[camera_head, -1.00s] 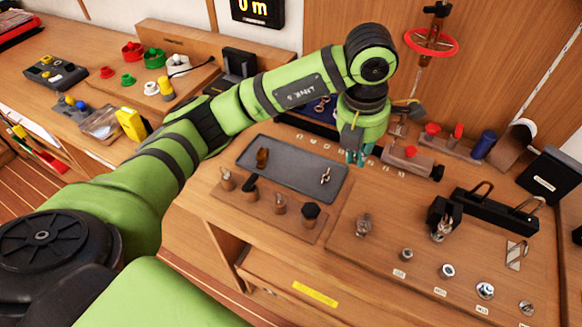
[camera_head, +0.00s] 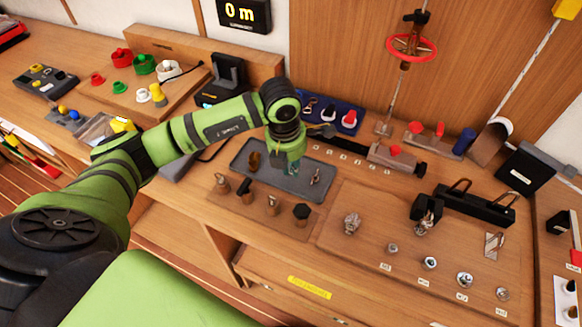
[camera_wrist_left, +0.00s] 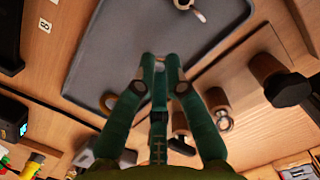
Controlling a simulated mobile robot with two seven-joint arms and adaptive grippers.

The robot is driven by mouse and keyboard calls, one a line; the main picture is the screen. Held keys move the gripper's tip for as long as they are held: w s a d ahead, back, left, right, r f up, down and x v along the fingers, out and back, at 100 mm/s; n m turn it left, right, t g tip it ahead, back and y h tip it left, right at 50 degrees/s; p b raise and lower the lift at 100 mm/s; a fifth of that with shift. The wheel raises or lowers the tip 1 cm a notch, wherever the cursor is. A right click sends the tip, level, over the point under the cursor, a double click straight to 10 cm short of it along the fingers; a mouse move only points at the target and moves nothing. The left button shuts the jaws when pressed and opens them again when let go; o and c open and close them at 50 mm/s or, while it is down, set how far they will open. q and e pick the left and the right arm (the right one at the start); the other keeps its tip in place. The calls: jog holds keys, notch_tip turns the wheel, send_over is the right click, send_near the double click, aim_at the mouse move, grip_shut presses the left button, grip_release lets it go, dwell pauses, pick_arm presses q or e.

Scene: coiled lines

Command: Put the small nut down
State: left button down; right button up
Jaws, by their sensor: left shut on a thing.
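My left gripper (camera_head: 291,167) is over the middle of the grey tray (camera_head: 284,186) in the head view. In the left wrist view its fingertips (camera_wrist_left: 161,64) are close together over the tray (camera_wrist_left: 105,55), near one edge. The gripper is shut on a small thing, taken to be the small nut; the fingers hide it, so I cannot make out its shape. A brown fitting (camera_head: 254,160) stands in the tray left of the gripper. A small metal shackle (camera_head: 315,178) lies to its right. My right gripper is not in view.
Several pieces, including a black hex knob (camera_head: 301,212), stand on a wooden strip in front of the tray. A wooden board (camera_head: 350,262) at right holds labelled nuts (camera_head: 430,263) and a metal fitting (camera_head: 352,222). A vise-like block (camera_head: 395,157) is behind right.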

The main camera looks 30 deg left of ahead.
pick_arm(q)
notch_tip(320, 180, down, 2)
jog(key=shift+f+p, duration=0.1)
jog(key=shift+p, duration=0.2)
jog(key=shift+f, duration=0.2)
jog(key=c, duration=1.7)
grip_release()
jog(key=shift+f+b, duration=0.1)
jog(key=shift+b, duration=0.2)
jog(key=o, duration=0.4)
notch_tip(320, 180, up, 12)
jog(key=s+b, duration=0.1)
jog(key=b, duration=0.2)
jog(key=shift+s+a+r, duration=0.15)
jog(key=shift+a+r, duration=0.1)
